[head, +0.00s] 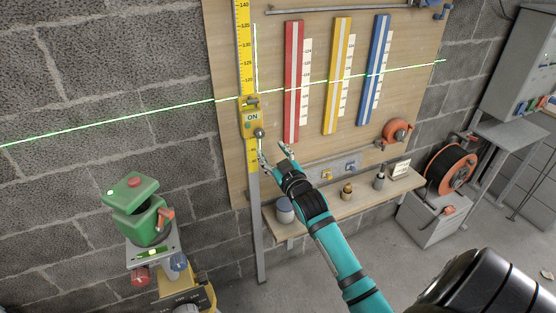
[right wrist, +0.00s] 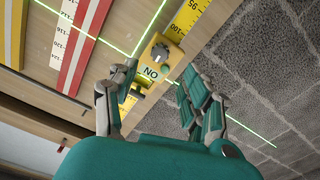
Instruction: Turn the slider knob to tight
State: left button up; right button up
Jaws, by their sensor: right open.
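A yellow slider (head: 251,120) marked "ON" sits on the tall yellow ruler (head: 244,45) at the left of the wooden board. A grey round knob (head: 259,133) is at its lower front, and a dark part is on its top. My right gripper (head: 275,150) is open just below and to the right of this knob, apart from it. In the right wrist view the slider (right wrist: 165,57) shows ahead, beyond and between my open fingers (right wrist: 157,80). The finger on the left hides part of it. I cannot read any knob marking. My left gripper is out of view.
Red (head: 293,80), yellow (head: 337,75) and blue (head: 374,70) strips hang right of the slider. A green laser line crosses the board. A shelf (head: 345,197) with small items lies below. A green device (head: 137,205) stands at the lower left.

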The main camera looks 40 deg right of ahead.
jog(key=v, duration=0.3)
jog(key=shift+s+a, duration=0.1)
jog(key=shift+s, duration=0.3)
jog(key=s+a+f+g+y, duration=0.1)
jog(key=s+a+f+g, duration=0.15)
jog(key=f, duration=0.95)
jog(key=s+a+f+g+y, duration=0.1)
jog(key=a+f+g, duration=0.15)
jog(key=f, duration=0.95)
jog(key=s+a+f+g+y, duration=0.1)
jog(key=s+a+f+g, duration=0.1)
jog(key=s+f, duration=0.45)
jog(key=s+a+f+g, duration=0.2)
jog(key=s+f, duration=0.1)
jog(key=f, duration=0.7)
jog(key=s+a+f+g, duration=0.2)
jog(key=s+f, duration=0.4)
jog(key=s, duration=0.6)
jog(key=s+a+f+n+g, duration=0.1)
jog(key=s+a+f+g, duration=0.2)
jog(key=s+f, duration=0.3)
jog(key=s+a+f+g+y, duration=0.1)
jog(key=s+f, duration=0.5)
jog(key=s, duration=1.1)
jog(key=shift+s+a+f+n+g, duration=0.2)
jog(key=shift+s+a+n+g, duration=0.1)
jog(key=shift+a+g, duration=0.45)
